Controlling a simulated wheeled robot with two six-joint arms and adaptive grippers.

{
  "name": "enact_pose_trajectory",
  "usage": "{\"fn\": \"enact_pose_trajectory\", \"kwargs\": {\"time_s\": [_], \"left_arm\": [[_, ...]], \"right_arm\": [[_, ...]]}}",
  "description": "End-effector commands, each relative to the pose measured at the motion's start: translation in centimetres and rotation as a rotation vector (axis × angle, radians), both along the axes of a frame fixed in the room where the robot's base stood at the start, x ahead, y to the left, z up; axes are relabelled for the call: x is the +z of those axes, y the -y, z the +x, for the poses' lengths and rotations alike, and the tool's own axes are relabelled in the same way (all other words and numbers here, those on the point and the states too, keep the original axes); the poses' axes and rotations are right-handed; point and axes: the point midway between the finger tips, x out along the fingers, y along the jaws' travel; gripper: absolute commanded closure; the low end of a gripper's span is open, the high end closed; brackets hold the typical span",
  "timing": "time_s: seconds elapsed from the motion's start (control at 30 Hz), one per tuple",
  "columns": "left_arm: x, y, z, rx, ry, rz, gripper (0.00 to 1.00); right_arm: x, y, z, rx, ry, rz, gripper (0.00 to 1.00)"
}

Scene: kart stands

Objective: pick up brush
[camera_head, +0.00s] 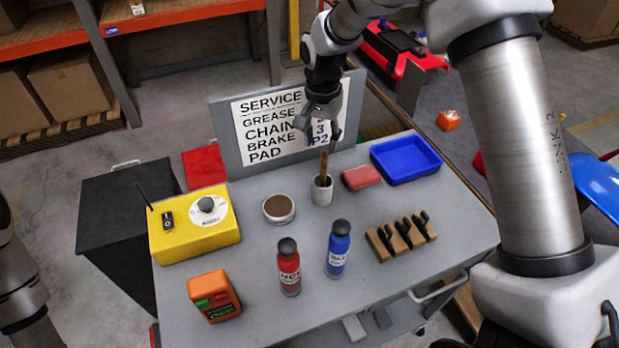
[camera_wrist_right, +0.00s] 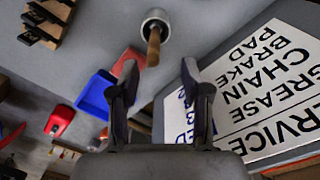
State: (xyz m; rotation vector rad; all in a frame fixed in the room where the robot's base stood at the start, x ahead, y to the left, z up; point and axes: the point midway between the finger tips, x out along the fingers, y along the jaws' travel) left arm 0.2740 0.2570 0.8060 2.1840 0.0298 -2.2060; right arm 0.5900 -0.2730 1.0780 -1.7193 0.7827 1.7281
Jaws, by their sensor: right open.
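The brush (camera_head: 323,166) stands in a small light-grey cup (camera_head: 322,191) on the grey table, its brown handle pointing up. In the right wrist view the brush handle (camera_wrist_right: 153,46) sticks out of the cup (camera_wrist_right: 156,17), beyond the fingertips and roughly between their lines. My right gripper (camera_head: 322,138) is open and empty, above and just behind the brush, in front of the sign. Its two fingers show apart in the right wrist view (camera_wrist_right: 160,72). The brush's lower end is hidden inside the cup. My left arm shows at the left edge, but its gripper does not.
A service sign (camera_head: 262,124) stands at the table's back edge. Near the cup are a brown-filled tin (camera_head: 278,208), a red block (camera_head: 361,177) and a blue tray (camera_head: 406,158). Red (camera_head: 288,267) and blue (camera_head: 338,250) bottles stand in front. A yellow box (camera_head: 190,240) is at left.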

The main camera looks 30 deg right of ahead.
Motion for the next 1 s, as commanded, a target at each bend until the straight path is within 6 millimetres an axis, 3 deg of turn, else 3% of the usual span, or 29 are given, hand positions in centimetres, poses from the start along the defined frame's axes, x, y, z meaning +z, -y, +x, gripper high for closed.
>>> {"fn": "enact_pose_trajectory", "kwargs": {"time_s": [0.27,0.5,0.73,0.77,0.87,0.9,1.0], "left_arm": [[1.6,0.0,0.0,-0.001,0.001,0.000,1.00],[3.3,0.0,0.1,-0.001,0.001,0.000,1.00],[3.1,0.0,0.1,0.000,0.001,0.000,1.00],[3.1,0.0,0.1,0.000,0.001,0.000,1.00],[3.1,0.0,0.1,0.000,0.001,0.000,1.00],[3.1,0.0,0.1,0.000,0.001,0.000,1.00],[3.1,0.0,0.1,-0.001,0.001,0.000,1.00]], "right_arm": [[-3.1,0.2,0.1,0.000,-0.004,0.000,0.53],[-7.2,0.4,0.2,0.001,-0.004,0.000,0.53],[-7.8,0.4,0.3,0.001,-0.001,0.001,0.53],[-7.8,0.4,0.3,0.001,-0.001,0.001,0.60],[-7.8,0.4,0.3,0.002,-0.001,0.001,0.95],[-7.8,0.4,0.3,0.002,-0.001,0.001,1.00],[-7.8,0.4,0.3,0.002,-0.001,0.001,1.00]]}}
